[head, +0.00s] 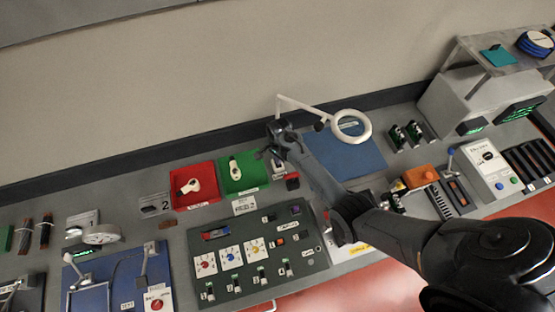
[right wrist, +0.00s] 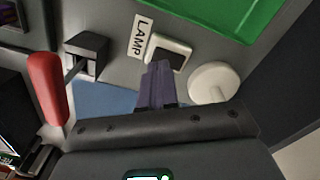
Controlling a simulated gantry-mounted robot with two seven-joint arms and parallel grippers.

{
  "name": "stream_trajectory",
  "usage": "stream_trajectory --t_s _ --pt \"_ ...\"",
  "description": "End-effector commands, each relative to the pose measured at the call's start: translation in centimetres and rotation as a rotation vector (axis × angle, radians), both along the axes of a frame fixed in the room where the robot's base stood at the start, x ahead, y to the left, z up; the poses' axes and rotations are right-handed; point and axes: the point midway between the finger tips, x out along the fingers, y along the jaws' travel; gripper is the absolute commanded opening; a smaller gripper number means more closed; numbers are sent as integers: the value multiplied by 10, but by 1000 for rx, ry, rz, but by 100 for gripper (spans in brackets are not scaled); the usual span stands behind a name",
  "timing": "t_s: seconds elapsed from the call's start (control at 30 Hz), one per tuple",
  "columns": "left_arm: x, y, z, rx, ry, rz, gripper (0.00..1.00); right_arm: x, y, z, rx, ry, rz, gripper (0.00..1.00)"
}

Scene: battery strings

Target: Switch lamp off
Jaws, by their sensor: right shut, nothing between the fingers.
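The white ring lamp (head: 351,127) stands on a jointed arm at the back of the bench, its ring over a blue mat (head: 350,155). I cannot tell whether it is lit. In the right wrist view, the lamp switch (right wrist: 168,50) is a dark rocker in a white frame, beside a LAMP label (right wrist: 142,37). The round white lamp base (right wrist: 214,82) is to its right. My right gripper (right wrist: 156,72) is shut and empty, its tips overlapping the switch's lower edge; contact is unclear. In the head view, my right gripper (head: 268,153) hides much of the switch area. My left gripper is not in view.
A green tray (head: 259,183) and a red tray (head: 211,201) lie left of my right gripper. A dark switch panel (head: 215,277) is in front. In the right wrist view, a red handle (right wrist: 45,88) and a black block (right wrist: 88,52) stand left of the switch.

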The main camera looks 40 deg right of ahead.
Motion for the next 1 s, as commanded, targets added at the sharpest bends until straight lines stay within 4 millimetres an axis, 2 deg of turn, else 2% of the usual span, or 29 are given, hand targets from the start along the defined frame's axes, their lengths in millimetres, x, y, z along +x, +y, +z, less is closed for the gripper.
stream_trajectory --t_s 0.03,0.23,0.53,1.0 --pt "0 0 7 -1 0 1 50 0 0 8 0 0 0 0" --pt "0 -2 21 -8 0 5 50 0 0 23 1 1 -1 0" --pt "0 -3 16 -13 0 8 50 0 0 40 0 0 -1 0" --pt "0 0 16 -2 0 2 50 0 0 42 0 0 0 0"
